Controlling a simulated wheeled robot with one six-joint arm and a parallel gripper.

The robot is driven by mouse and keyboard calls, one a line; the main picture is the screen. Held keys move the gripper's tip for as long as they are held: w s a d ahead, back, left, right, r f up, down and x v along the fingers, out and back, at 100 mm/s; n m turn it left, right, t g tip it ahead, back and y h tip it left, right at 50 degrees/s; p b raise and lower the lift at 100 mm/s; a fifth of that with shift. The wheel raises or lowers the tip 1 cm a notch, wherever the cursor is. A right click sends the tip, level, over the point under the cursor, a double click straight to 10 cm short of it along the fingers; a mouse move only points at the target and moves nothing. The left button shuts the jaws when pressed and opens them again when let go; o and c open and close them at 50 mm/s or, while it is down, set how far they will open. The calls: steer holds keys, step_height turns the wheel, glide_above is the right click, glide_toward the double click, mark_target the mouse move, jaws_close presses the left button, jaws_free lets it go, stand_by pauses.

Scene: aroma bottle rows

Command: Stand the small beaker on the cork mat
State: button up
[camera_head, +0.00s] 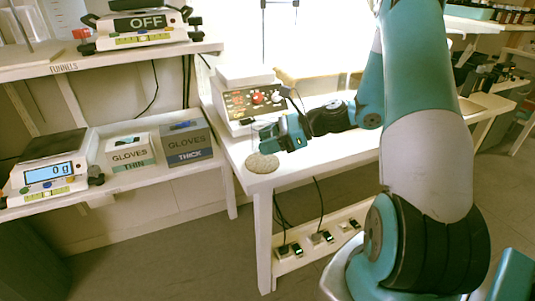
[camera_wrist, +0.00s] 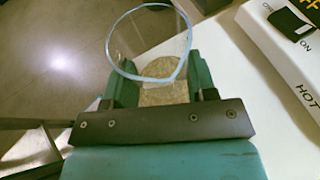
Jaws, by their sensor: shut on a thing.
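The small beaker is clear glass with a pale blue rim; it shows in the wrist view (camera_wrist: 150,40) between my gripper's fingers, and faintly in the head view (camera_head: 264,135). My gripper (camera_head: 284,138) is shut on the beaker; its teal fingers also show in the wrist view (camera_wrist: 158,85). The round tan cork mat (camera_head: 262,163) lies at the near left corner of the white table. In the head view the beaker is above the mat. In the wrist view the mat (camera_wrist: 165,92) shows through and below the beaker. Whether the beaker's base touches the mat cannot be told.
A hot plate (camera_head: 255,103) with red knobs stands behind the mat; its casing is at the right in the wrist view (camera_wrist: 290,45). The white table (camera_head: 315,157) is clear right of the mat.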

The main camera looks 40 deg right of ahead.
step_height(320, 180, down, 3)
steer(key=shift+f+b, duration=0.2)
steer(key=shift+b, duration=0.15)
steer(key=o, duration=0.9)
steer(key=shift+f, duration=0.1)
